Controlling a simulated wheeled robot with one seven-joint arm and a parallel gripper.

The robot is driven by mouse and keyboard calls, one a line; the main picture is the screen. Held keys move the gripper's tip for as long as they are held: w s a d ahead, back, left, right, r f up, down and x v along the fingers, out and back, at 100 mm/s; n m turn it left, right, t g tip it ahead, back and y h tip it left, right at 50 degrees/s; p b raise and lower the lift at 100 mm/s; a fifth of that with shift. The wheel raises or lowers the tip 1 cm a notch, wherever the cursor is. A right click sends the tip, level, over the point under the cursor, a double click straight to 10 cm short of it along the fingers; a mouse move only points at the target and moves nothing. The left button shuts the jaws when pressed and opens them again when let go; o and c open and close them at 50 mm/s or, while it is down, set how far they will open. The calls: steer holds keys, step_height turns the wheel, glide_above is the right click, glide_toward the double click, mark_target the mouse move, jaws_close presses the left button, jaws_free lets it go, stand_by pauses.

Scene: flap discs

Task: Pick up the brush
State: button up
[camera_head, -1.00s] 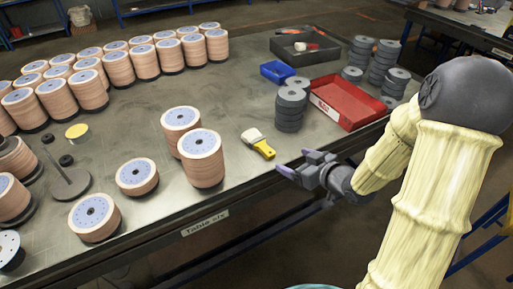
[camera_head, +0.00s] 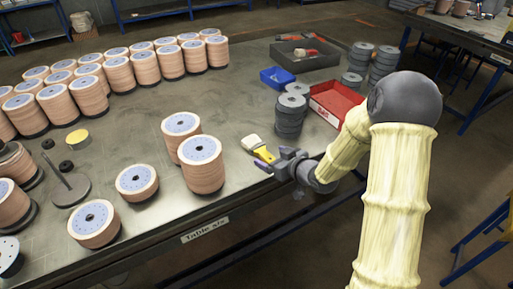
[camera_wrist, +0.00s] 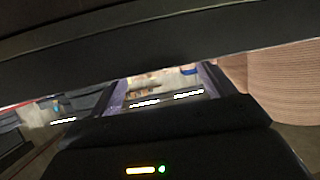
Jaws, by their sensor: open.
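The brush (camera_head: 254,145) lies on the metal table near its front edge. It has pale bristles and a yellow handle whose end points toward my gripper. My gripper (camera_head: 268,158) is open and empty, just right of the brush at the table's edge. In the head view its fingers overlap the handle end, and I cannot tell whether they touch it. In the wrist view the two fingers of my gripper (camera_wrist: 160,90) stand apart, and the brush cannot be made out clearly between them.
Stacks of tan flap discs (camera_head: 202,165) stand left of the brush. A grey disc stack (camera_head: 290,115), a red bin (camera_head: 336,100) and a blue bin (camera_head: 277,77) stand behind it. A dark tray (camera_head: 305,57) lies farther back. Bare table lies around the brush.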

mark_target(262, 151)
steer(key=shift+x, duration=0.75)
steer(key=shift+w, duration=0.15)
steer(key=x, duration=0.5)
steer(key=shift+w+d+f+p, duration=0.1)
steer(key=shift+d+p, duration=0.05)
steer(key=shift+p, duration=0.2)
steer(key=c, duration=1.1)
step_height(262, 151, up, 10)
steer(key=shift+r+p, duration=0.1)
steer(key=shift+p, duration=0.2)
